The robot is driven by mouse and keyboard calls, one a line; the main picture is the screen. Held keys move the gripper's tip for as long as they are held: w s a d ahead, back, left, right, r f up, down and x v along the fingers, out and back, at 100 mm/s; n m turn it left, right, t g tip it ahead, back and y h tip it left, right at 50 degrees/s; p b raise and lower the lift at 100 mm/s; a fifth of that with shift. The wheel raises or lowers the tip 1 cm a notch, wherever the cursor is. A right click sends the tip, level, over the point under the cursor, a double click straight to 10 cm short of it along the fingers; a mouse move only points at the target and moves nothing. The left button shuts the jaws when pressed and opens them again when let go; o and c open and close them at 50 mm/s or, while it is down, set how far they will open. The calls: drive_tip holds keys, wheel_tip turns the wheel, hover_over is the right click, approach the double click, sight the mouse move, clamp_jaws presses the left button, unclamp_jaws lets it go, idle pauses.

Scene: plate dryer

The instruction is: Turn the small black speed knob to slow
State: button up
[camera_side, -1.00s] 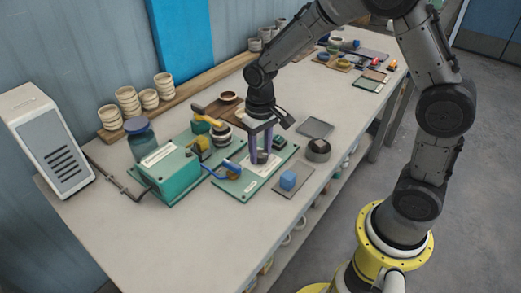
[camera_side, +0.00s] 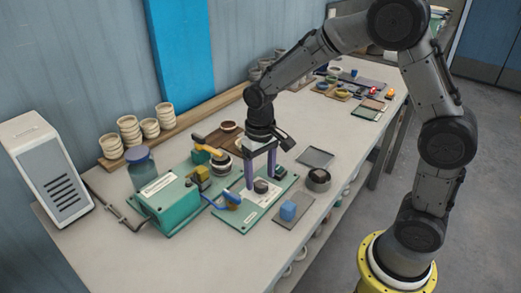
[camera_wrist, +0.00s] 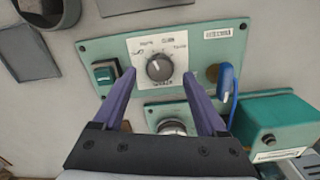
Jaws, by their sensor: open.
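The small dark speed knob (camera_wrist: 159,68) sits on a white dial label with words around it, on a pale green panel (camera_wrist: 215,58). Its pointer mark is too small to read surely, and so are the words. In the side view the knob (camera_side: 261,187) stands on the green board (camera_side: 240,209). My gripper (camera_wrist: 159,75) is open, its purple fingers on the left and right of the knob with gaps between. In the side view my gripper (camera_side: 260,184) points down over the board, fingers around the knob. Whether the fingertips reach its sides in depth I cannot tell.
A green button (camera_wrist: 105,72) is left of the dial, close to the left finger. A blue lever (camera_wrist: 227,85) is right of the right finger. A second round knob (camera_wrist: 172,127) is below.

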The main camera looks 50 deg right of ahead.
sight(261, 183)
wheel_tip(261, 183, up, 12)
drive_tip(key=shift+f, duration=0.15)
idle(0.3)
drive_tip(key=s+d+r+t, duration=0.1)
drive_tip(key=s+r+t, duration=0.2)
drive_tip(key=s+r, duration=0.6)
drive_tip(key=s+f+n+t, duration=0.2)
drive_tip(key=s+f, duration=0.4)
drive_tip(key=s, duration=0.5)
drive_tip(key=shift+s+d+f+n+t, duration=0.15)
drive_tip(key=shift+d+f+n+t, duration=0.15)
drive_tip(key=shift+f, duration=0.1)
